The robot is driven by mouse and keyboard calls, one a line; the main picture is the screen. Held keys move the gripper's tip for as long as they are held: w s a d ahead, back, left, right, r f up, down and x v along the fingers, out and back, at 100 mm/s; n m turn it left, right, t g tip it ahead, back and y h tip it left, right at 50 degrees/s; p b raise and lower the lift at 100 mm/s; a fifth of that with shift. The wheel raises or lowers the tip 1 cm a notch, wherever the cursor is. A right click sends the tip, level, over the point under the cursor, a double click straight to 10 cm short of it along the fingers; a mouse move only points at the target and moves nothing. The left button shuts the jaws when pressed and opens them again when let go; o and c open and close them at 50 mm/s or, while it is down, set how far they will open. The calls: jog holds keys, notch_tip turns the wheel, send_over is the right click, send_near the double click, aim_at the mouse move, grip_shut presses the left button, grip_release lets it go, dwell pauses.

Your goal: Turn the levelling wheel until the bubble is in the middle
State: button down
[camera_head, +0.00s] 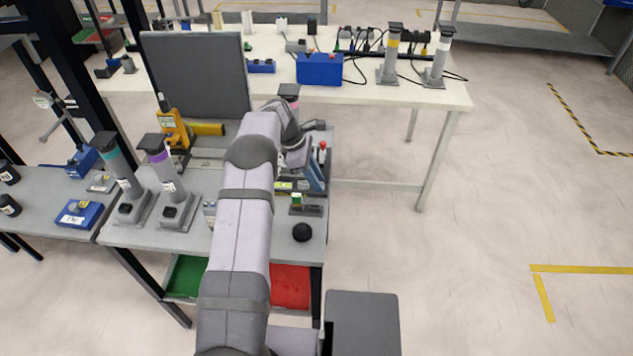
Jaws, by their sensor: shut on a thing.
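My gripper (298,158) reaches down over the right part of the near grey bench, at the end of my pale arm. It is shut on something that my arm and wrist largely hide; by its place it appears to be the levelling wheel. A small yellow-green strip (284,186), which looks like the level's vial, lies just below the gripper in the picture. It is too small to tell where the bubble stands. A blue-grey part (315,178) stands close to the right of the gripper.
A grey upright panel (197,77) and a yellow device (173,130) stand behind left. Two posts with teal (110,153) and purple (157,156) bands stand left of my arm. A red-topped part (322,150) and a black ball (302,232) are at right. Open floor lies right.

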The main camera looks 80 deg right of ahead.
jog(key=shift+s+d+m+y+b, duration=0.15)
jog(key=shift+m+y+b, duration=0.15)
jog(key=shift+m, duration=0.4)
jog(key=shift+w+d+m+y+b, duration=0.15)
jog(key=shift+m+y+b, duration=0.15)
jog(key=shift+m, duration=0.4)
jog(key=shift+s, duration=0.1)
jog(key=shift+a+m, duration=0.1)
jog(key=shift+m, duration=0.4)
jog(key=c, duration=1.5)
grip_release()
jog(key=shift+r, duration=0.1)
notch_tip(320, 180, up, 10)
jog(key=p, duration=0.7)
jog(key=shift+a, duration=0.1)
